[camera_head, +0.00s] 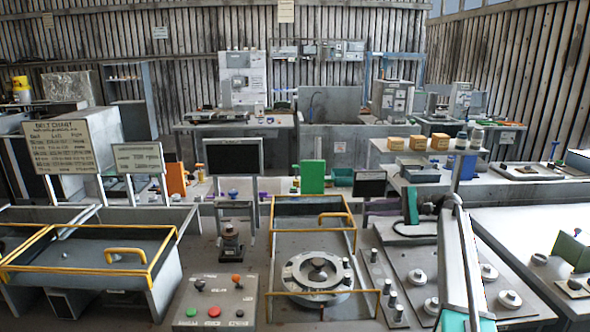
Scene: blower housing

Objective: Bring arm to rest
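My arm (463,265) rises from the bottom right as a pale grey link with a teal edge. Near its upper end is a dark and teal part (411,206), which looks like the arm's wrist end, above the grey plate at the right. I cannot make out the fingers of my gripper there, nor whether anything is held.
A round fixture (318,277) sits in a yellow-railed frame at centre. A button box (215,301) stands left of it, and a yellow-railed bin (85,255) farther left. A grey plate (462,262) with knobs lies under the arm. A white table (520,232) is at right.

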